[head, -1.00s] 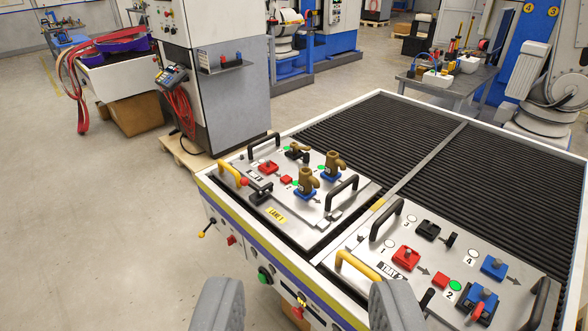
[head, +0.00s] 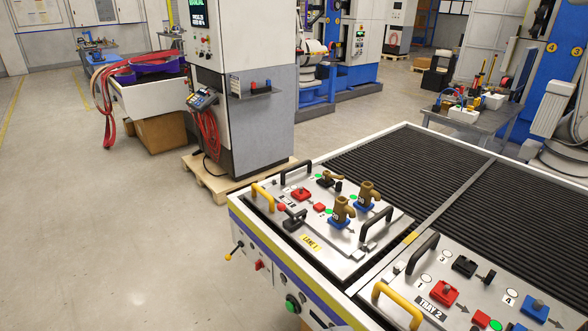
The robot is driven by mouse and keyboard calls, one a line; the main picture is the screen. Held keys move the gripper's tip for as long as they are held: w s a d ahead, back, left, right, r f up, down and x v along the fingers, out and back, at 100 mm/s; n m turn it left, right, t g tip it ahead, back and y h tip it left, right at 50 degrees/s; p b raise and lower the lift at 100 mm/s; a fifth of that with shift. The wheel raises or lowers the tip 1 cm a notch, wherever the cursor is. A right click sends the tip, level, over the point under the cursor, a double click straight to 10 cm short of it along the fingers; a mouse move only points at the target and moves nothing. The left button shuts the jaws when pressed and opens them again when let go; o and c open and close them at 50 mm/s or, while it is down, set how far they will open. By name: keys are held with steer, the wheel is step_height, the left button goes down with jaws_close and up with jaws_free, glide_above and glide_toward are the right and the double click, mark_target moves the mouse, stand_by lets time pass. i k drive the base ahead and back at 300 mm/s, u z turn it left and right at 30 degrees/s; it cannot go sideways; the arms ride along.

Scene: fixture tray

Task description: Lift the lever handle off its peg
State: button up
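The near fixture tray (head: 355,262), marked "LANE 1", lies at the left end of the ribbed table. On it, two brown upright fittings, a nearer one (head: 342,208) and a farther one (head: 367,192), stand on blue bases. A smaller brown piece (head: 328,177) lies low on a black base behind them. A black clamp with a red-tipped lever (head: 291,216) sits near the left edge. A second tray (head: 455,262), marked "TRAY 2", has a black piece with a short arm (head: 485,279). I cannot tell which of these is the lever handle. My gripper is out of view.
Yellow handles (head: 263,194) and black handles (head: 376,222) rise from the trays as obstacles. A grey console (head: 245,100) on a pallet stands behind, left of the table. A side table with tools (head: 478,118) is at the back right. The floor at left is clear.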

mark_target(326, 175)
steer(key=u, duration=0.55)
steer(key=i, duration=1.3)
steer(key=u, duration=0.35)
steer(key=i, duration=1.3)
steer(key=z, duration=0.95)
steer(key=i, duration=1.2)
steer(key=z, duration=0.7)
